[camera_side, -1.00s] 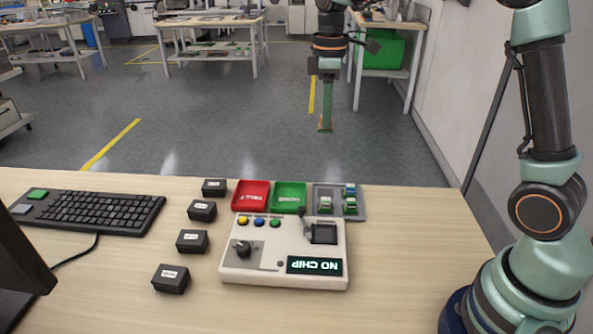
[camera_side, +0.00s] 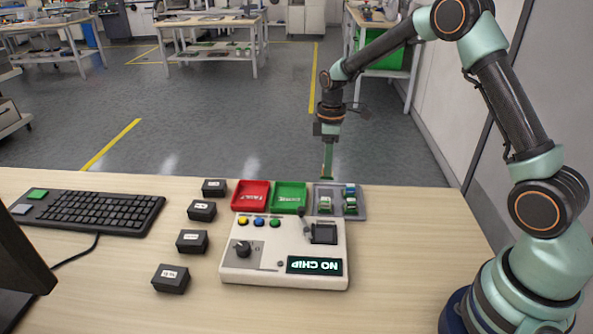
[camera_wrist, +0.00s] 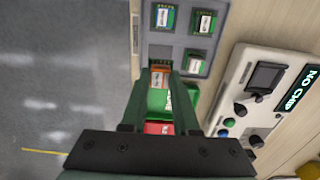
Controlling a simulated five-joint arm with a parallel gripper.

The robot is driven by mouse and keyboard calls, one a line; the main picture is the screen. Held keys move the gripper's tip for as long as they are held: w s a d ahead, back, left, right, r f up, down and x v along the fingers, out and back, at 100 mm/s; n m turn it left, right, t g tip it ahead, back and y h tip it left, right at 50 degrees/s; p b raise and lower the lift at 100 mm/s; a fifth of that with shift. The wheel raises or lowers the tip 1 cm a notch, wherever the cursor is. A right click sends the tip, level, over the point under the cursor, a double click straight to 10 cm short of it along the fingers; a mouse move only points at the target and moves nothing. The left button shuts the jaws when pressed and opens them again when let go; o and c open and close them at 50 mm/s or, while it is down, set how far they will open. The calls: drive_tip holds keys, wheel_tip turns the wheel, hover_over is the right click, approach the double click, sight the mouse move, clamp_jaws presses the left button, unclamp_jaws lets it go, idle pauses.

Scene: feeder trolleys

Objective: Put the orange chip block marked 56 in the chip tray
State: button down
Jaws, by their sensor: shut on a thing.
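My gripper (camera_side: 327,176) points down at the far edge of the grey chip tray (camera_side: 361,211), above the tray's far left corner. It is shut on the orange chip block (camera_wrist: 159,77), which shows between the fingertips in the wrist view; its label is too small to read. The side view does not show the block clearly. The tray also shows in the wrist view (camera_wrist: 180,41). It holds green chip blocks in three pockets, such as the near left one (camera_side: 325,206). An empty pocket (camera_wrist: 161,53) shows just beyond the held block.
Left of the chip tray are a green tray (camera_side: 289,197) and a red tray (camera_side: 250,195). In front is a white tester (camera_side: 262,269) reading NO CHIP. Several black labelled boxes (camera_side: 192,241) and a keyboard (camera_side: 91,219) stand further left. The table's right side is clear.

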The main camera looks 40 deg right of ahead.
drive_tip(key=shift+f, duration=2.75)
drive_tip(key=shift+f, duration=0.15)
drive_tip(key=c, duration=0.7)
unclamp_jaws()
drive_tip(key=shift+o, duration=0.2)
